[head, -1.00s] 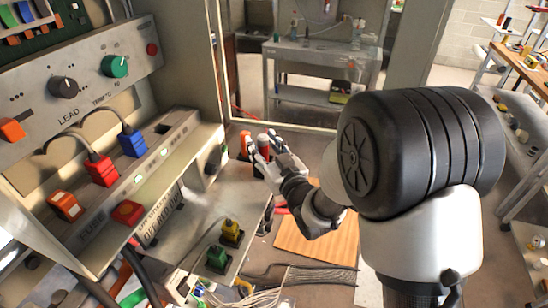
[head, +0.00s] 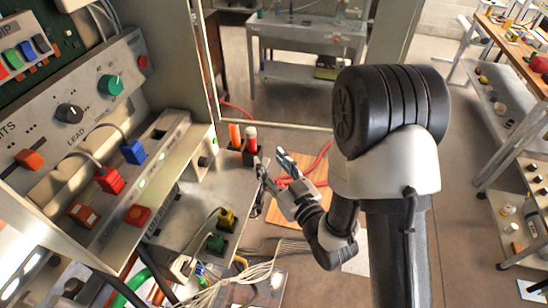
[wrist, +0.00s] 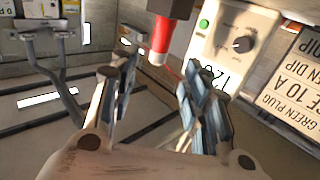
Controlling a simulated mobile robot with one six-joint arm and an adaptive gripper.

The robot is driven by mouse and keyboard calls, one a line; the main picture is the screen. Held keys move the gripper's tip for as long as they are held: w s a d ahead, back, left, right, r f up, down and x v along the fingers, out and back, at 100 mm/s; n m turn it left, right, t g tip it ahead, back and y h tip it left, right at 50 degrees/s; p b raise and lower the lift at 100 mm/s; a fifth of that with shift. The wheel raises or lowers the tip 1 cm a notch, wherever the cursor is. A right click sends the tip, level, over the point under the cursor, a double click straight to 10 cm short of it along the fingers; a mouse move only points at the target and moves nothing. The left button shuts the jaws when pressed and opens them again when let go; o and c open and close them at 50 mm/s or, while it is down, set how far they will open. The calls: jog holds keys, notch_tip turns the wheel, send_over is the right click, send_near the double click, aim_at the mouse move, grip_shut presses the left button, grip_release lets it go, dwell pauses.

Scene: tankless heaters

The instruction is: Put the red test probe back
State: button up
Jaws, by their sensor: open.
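The red test probe (head: 251,140) has a white top and stands upright in a dark holder (head: 250,158) at the back edge of the bench. In the wrist view, which is upside down, the red probe (wrist: 160,38) is above and beyond the fingertips, with its base at the dark block (wrist: 170,10). My gripper (head: 273,164) is open and empty, to the right of and below the probe, apart from it. Its two spread fingers (wrist: 155,85) have nothing between them in the wrist view. The probe's lower end is hidden in the holder.
A panel with plugs and knobs (head: 69,113) fills the left. A white meter (wrist: 235,45) shows in the wrist view. Cables (head: 230,288) lie in front. The floor right of the bench is mostly open.

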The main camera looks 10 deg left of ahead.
jog(key=shift+s, duration=0.1)
jog(key=s+d+r+m+g+h, duration=0.1)
jog(key=d+r+m+g+h, duration=0.1)
jog(key=d+r+h, duration=0.45)
jog(key=s+d+r+m+g+h, duration=0.1)
jog(key=d+r+m+g+h, duration=0.15)
jog(key=d, duration=0.65)
jog(key=s+d+r+m+g+h, duration=0.1)
jog(key=s+d+g, duration=0.1)
jog(key=s, duration=0.9)
jog(key=s+d+r+m+g, duration=0.1)
jog(key=s+d+m+g, duration=0.1)
jog(key=s, duration=0.9)
jog(key=shift+d+r+g+h, duration=0.4)
jog(key=shift+d+g, duration=0.25)
jog(key=shift+c, duration=0.5)
